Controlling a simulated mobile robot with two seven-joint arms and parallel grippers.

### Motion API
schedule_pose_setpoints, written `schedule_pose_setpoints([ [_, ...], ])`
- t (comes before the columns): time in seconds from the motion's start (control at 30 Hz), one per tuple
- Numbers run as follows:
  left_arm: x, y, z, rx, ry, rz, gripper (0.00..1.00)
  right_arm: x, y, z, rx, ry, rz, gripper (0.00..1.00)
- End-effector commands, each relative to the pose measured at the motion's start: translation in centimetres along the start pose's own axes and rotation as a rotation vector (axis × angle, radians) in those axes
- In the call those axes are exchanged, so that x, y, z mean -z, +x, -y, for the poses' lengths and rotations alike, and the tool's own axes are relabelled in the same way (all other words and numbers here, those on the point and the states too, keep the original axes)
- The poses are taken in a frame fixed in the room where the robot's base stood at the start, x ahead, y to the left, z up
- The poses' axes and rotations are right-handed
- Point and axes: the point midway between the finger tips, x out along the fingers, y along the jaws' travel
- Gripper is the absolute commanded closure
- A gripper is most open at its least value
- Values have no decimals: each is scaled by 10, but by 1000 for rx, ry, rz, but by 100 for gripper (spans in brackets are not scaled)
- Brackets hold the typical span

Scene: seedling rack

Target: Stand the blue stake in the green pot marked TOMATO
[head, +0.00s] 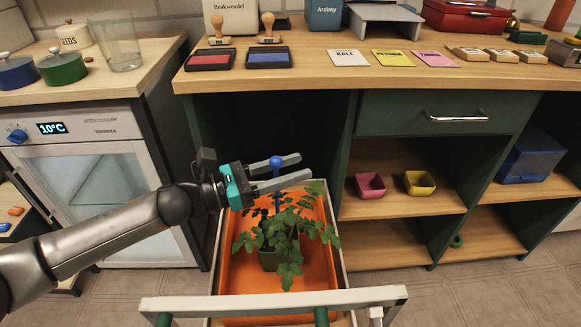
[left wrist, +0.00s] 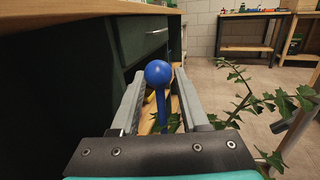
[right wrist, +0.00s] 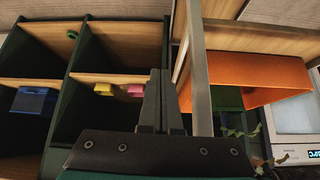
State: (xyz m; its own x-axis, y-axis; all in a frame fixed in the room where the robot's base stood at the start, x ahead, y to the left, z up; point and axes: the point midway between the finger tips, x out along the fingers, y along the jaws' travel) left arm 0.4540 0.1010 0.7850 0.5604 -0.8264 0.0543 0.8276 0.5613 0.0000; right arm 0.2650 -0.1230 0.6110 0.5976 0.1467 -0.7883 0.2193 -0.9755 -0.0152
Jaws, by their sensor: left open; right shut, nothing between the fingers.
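The blue stake (head: 277,200) stands upright with a round blue ball on top. Its lower end is hidden by leaves, so I cannot tell whether it is in the pot. The green pot (head: 269,260) holds a leafy plant in an orange tray (head: 312,268); no marking is readable on it. My left gripper (head: 300,165) is open, its fingers on either side of the stake's top; the ball (left wrist: 158,72) shows between them in the left wrist view, with gaps visible. My right gripper (right wrist: 158,75) is shut and empty in the right wrist view.
The orange tray sits in a pulled-out drawer with a pale front rail (head: 270,300). Shelves to the right hold a pink pot (head: 370,185) and a yellow pot (head: 419,183). The wooden counter (head: 300,78) overhangs behind. A cooler (head: 95,190) stands at left.

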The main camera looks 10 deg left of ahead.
Motion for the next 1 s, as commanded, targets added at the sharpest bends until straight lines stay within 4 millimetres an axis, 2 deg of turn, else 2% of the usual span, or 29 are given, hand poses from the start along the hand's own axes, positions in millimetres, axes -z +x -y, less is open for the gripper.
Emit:
schedule_pose_setpoints([
  [0.27, 0, -1, 0, 0, 0, -1, 55, 0, 0, 0, 0, 0, 2, 100],
  [0.43, 1, -11, 0, -1, -2, -3, 55, -3, -4, -3, -9, 1, 31, 100],
  [0.77, 0, -55, 0, -2, -3, -4, 55, -16, -24, -19, -52, 13, 180, 100],
  [0.93, 0, -79, 0, -2, -2, -5, 55, -24, -29, -24, -67, 20, 248, 100],
  [1.0, 0, -90, 0, -2, -4, -5, 55, -28, -22, -24, -65, 19, 257, 100],
])
